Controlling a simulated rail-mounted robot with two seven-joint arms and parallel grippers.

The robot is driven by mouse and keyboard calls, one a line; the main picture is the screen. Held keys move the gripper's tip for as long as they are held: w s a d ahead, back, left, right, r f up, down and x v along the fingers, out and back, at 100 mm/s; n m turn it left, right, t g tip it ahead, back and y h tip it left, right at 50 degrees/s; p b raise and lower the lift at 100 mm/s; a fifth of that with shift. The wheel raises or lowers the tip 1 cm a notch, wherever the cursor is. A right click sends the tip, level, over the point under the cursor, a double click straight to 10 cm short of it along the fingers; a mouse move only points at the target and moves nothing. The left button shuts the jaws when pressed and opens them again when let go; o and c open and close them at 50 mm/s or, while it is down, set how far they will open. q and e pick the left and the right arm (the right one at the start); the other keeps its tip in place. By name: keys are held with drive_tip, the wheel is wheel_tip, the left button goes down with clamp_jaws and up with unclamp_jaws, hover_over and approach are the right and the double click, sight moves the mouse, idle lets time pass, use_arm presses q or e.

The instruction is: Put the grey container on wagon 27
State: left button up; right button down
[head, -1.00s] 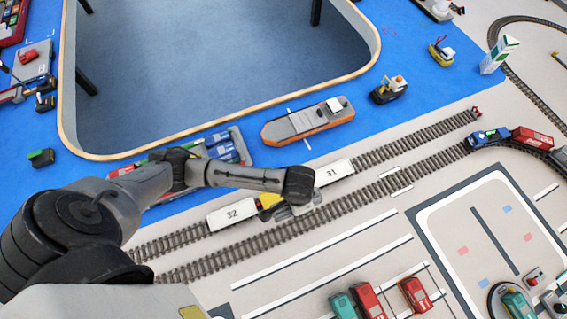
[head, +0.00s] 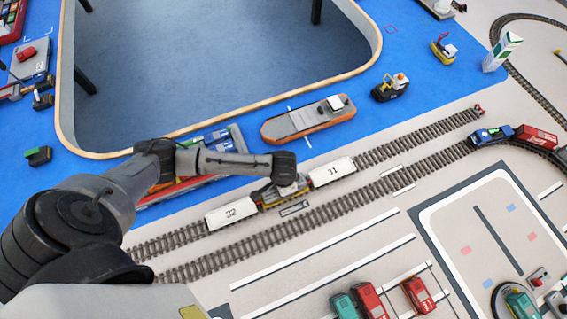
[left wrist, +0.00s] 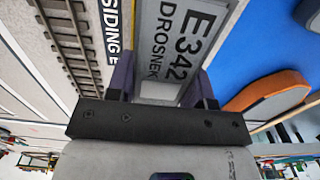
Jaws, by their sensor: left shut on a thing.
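My left gripper (head: 287,180) is over the near-water track, between the white blocks marked 31 and 32. It is shut on the grey container (head: 292,188), which is mostly hidden under it in the head view. In the left wrist view, the container (left wrist: 150,60) shows as a grey surface with dark lettering between the two fingers. Under and beside the gripper is a yellow-brown wagon (head: 269,204); I cannot read its number. I cannot tell whether the container touches this wagon. No number 27 is readable. My right gripper is not in view.
White block 32 (head: 231,213) and white block 31 (head: 333,171) stand close on either side. An orange-hulled ship (head: 308,121) lies on the blue area behind. A second track runs in front, with a blue vehicle (head: 492,135) and red vehicle (head: 537,137) at right.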

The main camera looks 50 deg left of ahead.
use_arm(q)
drive_tip(key=shift+f, duration=0.3)
drive_tip(key=shift+f, duration=0.1)
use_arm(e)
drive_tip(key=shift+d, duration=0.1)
use_arm(q)
drive_tip(key=o, duration=1)
